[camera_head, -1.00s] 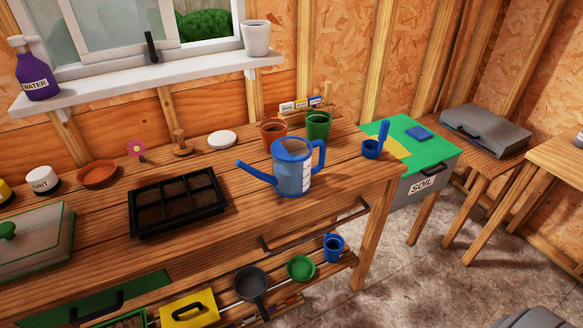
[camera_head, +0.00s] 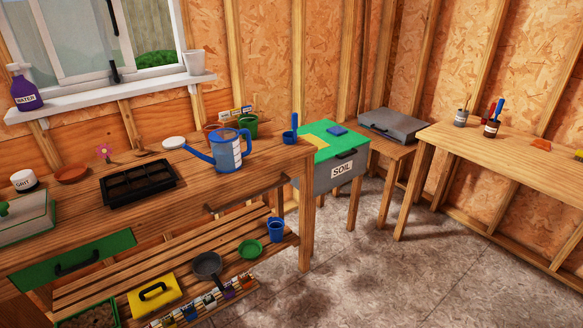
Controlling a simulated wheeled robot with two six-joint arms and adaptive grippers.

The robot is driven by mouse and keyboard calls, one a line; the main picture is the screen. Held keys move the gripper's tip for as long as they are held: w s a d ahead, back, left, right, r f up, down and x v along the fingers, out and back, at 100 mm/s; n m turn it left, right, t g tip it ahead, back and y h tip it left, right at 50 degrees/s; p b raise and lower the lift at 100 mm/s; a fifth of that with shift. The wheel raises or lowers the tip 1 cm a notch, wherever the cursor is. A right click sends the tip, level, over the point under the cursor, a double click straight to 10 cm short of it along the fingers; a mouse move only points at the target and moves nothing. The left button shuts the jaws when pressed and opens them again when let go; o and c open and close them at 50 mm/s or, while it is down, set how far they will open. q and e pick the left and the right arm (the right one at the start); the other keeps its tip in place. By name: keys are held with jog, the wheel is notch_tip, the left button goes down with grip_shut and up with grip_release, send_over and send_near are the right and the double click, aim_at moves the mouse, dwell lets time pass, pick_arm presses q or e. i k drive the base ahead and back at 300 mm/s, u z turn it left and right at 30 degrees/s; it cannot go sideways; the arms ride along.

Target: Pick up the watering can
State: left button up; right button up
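The blue watering can (camera_head: 229,155) stands upright on the wooden workbench (camera_head: 75,213), near its right end. Its spout points left and its handle is on the right side. It has a blue rim and a pale label strip on its body. A terracotta pot and a green pot (camera_head: 246,126) stand just behind it. Neither of my grippers shows in the head view, and nothing is touching the can.
A black seed tray (camera_head: 139,184) lies left of the can. A blue scoop (camera_head: 290,134) stands to its right. A grey soil bin (camera_head: 325,176) with a green lid is beside the bench. The floor (camera_head: 370,265) in front is clear.

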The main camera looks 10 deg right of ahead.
aim_at(225, 143)
jog(key=z, duration=1.25)
jog(key=i, duration=2.25)
jog(key=u, duration=0.75)
